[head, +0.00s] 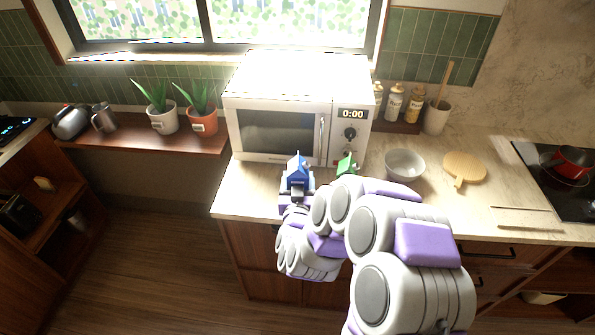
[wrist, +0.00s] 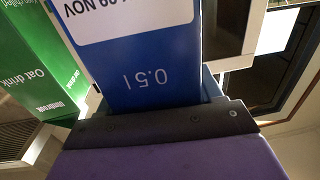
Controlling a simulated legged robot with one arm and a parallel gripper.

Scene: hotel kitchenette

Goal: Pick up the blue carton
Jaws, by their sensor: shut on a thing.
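The blue carton (head: 296,166) stands near the front edge of the counter, in front of the microwave, in the head view. My gripper (head: 297,184) is shut on it; the fingertips are small there and partly hidden by the carton. In the wrist view the blue carton (wrist: 150,75) fills the middle, with a white label and "0.5 l" showing upside down. The dark edge of my gripper (wrist: 160,122) lies across its near end. I cannot tell whether the carton touches the counter.
A green oat drink carton (head: 346,165) stands close to the right; it also shows in the wrist view (wrist: 35,70). The white microwave (head: 290,100) is right behind. A grey bowl (head: 404,164) and wooden board (head: 464,167) sit further right on the counter (head: 250,205).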

